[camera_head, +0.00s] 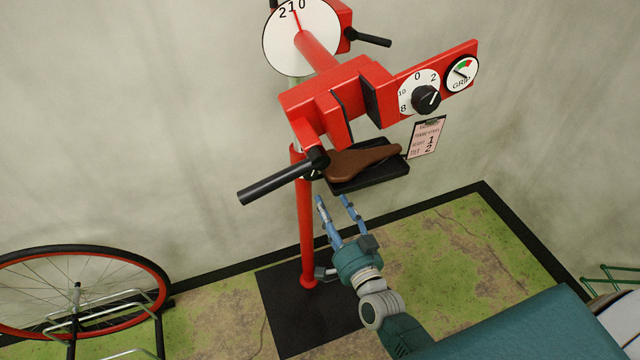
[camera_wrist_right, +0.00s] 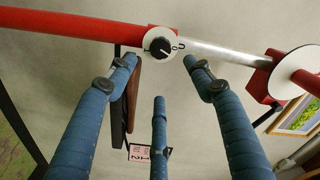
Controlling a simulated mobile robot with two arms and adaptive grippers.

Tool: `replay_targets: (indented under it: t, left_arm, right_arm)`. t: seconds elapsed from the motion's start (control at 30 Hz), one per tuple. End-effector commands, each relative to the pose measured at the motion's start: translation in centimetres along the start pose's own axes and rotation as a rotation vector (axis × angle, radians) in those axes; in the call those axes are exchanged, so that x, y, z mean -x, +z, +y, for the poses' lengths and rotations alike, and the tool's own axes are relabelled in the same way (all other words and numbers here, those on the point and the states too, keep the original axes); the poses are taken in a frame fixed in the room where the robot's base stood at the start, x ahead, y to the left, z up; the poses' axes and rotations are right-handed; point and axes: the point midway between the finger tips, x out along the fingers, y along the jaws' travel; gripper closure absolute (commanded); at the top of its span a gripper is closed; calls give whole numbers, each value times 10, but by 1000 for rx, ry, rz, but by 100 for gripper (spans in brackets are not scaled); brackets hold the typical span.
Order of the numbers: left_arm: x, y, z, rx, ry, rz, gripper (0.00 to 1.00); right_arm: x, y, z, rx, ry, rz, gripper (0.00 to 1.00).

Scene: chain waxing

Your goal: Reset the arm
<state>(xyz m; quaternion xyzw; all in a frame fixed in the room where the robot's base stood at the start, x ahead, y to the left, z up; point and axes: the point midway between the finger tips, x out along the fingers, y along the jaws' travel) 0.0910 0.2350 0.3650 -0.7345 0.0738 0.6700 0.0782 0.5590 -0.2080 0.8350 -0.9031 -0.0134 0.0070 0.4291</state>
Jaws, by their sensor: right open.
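My right gripper (camera_head: 334,200) has blue fingers spread apart with nothing between them. It is in front of the red stand, to the right of its post (camera_head: 305,225) and just below the black tray (camera_head: 370,178) in the picture. In the right wrist view my open fingers (camera_wrist_right: 160,70) frame the stand from below, with a small white dial (camera_wrist_right: 159,46) beyond the tips. My left gripper is out of view.
A brown saddle (camera_head: 360,160) lies on the tray. The red clamp head (camera_head: 330,100) with a black lever (camera_head: 275,184) is above. A red-rimmed wheel (camera_head: 80,290) stands at lower left. A black mat (camera_head: 290,315) covers the floor under the stand.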

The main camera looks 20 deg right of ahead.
Motion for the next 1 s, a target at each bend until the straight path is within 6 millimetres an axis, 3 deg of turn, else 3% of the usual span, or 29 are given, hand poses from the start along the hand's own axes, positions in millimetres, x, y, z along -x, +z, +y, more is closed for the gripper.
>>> replay_targets:
  t: [0.17,0.27,0.37,0.47,0.57,0.77,0.9,1.0]
  left_arm:
    - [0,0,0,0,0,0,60]
    - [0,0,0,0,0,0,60]
    - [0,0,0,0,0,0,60]
    - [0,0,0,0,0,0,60]
    - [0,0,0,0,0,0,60]
    - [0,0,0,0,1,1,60]
    - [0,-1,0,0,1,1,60]
    - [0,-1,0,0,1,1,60]
  right_arm:
    - [0,1,1,1,1,-1,48]
    - [2,11,11,20,20,-25,48]
    - [12,40,40,79,73,-95,48]
    - [33,86,86,174,152,-213,48]
    - [66,133,137,283,234,-356,48]
    - [161,213,231,484,369,-660,48]
    - [244,253,286,612,441,-886,48]
    - [310,272,319,695,480,-1052,48]
